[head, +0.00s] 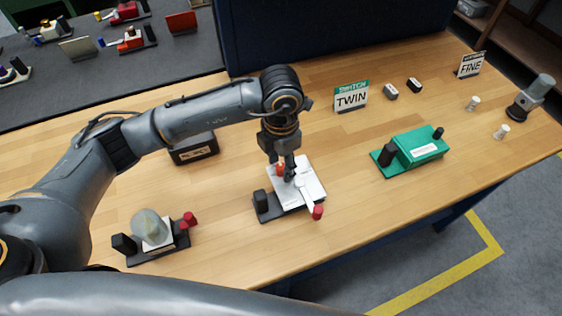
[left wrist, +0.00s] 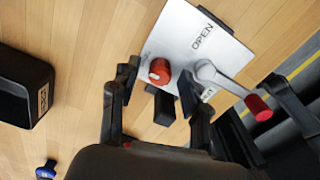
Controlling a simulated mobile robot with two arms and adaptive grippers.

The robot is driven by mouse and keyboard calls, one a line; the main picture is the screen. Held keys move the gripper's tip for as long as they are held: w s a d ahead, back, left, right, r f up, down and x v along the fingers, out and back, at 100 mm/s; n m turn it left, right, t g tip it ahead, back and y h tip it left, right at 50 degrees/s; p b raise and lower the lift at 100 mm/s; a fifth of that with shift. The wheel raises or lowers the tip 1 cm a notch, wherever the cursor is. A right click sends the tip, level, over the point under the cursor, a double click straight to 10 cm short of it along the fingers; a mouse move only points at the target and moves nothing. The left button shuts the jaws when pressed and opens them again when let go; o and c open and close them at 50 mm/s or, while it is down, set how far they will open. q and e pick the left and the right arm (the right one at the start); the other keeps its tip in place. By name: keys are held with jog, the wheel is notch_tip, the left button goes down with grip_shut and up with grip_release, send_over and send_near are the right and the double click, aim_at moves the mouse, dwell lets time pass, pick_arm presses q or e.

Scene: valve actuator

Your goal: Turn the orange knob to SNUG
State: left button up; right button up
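The orange knob (head: 280,169) sits on a white plate (head: 312,180) on a dark base; it also shows in the left wrist view (left wrist: 159,71) with a pale mark on its face. The plate reads OPEN in the wrist view and carries a grey lever with a red end (left wrist: 258,107). My left gripper (head: 287,175) points down over the plate at the knob. In the wrist view its fingers are apart, one on each side of the knob, with visible gaps. Part of the plate's lettering is hidden, and I cannot read SNUG. My right gripper is out of view.
Left of the plate stands a device with a rounded translucent top (head: 148,227). A dark labelled box (head: 195,148) is behind it. A green device (head: 412,151) and the TWIN sign (head: 351,96) stand to the right. Bare wood separates them.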

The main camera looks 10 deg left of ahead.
aim_at(281, 167)
pick_arm(q)
jog(key=shift+r, duration=0.1)
notch_tip(281, 167, up, 12)
dwell(0.5)
jog(key=shift+f, duration=0.2)
dwell(0.3)
